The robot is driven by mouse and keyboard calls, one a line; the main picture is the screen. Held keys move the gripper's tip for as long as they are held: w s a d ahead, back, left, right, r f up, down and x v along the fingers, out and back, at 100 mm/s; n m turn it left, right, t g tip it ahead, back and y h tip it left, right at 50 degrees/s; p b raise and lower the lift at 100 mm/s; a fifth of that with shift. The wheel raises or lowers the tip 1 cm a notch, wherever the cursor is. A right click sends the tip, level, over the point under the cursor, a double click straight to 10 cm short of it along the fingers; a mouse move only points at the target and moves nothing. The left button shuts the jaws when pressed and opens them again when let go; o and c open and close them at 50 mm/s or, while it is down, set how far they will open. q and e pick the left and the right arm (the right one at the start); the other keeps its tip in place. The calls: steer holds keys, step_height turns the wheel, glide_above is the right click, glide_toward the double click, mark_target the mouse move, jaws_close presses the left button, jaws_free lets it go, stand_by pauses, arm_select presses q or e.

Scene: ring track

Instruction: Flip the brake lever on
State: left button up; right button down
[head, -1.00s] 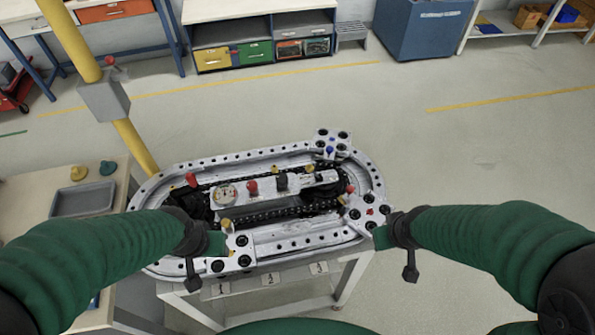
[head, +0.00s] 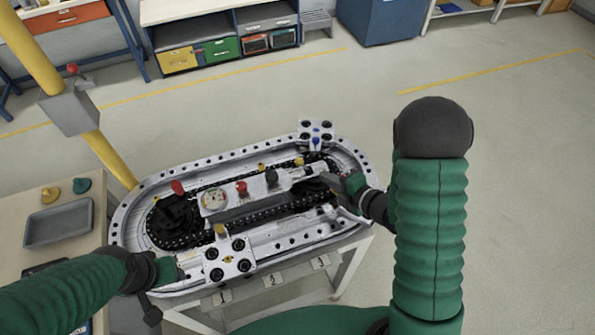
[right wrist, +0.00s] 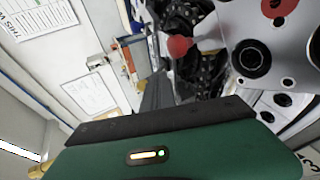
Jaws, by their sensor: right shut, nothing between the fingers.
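The oval ring track (head: 200,160) lies on a stand. Red-knobbed levers show on it: one at the left (head: 177,187) and one on the central bar (head: 241,187). In the right wrist view a red ball knob on a metal stem (right wrist: 179,46) is close, beside a metal plate (right wrist: 225,30) with a red disc. I cannot tell which lever is the brake. My right gripper (head: 347,187) is shut and empty over the track's right end, hiding that plate in the head view. My left gripper (head: 175,271) is by the track's front left; its jaws are unclear.
A wheeled plate with a yellow dot (head: 228,262) sits at the track's front, another with a blue dot (head: 317,131) at the back. A yellow post (head: 108,160) carries a grey box (head: 69,110) with a red knob. A side table with a grey tray (head: 58,222) stands left.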

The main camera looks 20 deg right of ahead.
mark_target(302, 165)
arm_select(q)
steer(key=shift+a+f, duration=0.25)
steer(key=shift+f, duration=0.1)
arm_select(e)
steer(key=s+n+y, duration=0.1)
steer(key=s+a+r+n+t+y, duration=0.1)
steer(key=n, duration=0.1)
steer(key=s+a+n+y, duration=0.1)
steer(key=n+y, duration=0.1)
steer(key=shift+s+a+r+t, duration=0.1)
steer(key=shift+s+r+t, duration=0.2)
steer(key=shift+t, duration=0.1)
arm_select(q)
steer(key=shift+d+r, duration=0.1)
steer(key=shift+d, duration=0.05)
arm_select(e)
steer(key=shift+w, duration=0.15)
steer(key=p+x, duration=0.2)
steer(key=x, duration=0.8)
arm_select(q)
steer(key=shift+w+v, duration=0.25)
steer(key=shift+v, duration=0.85)
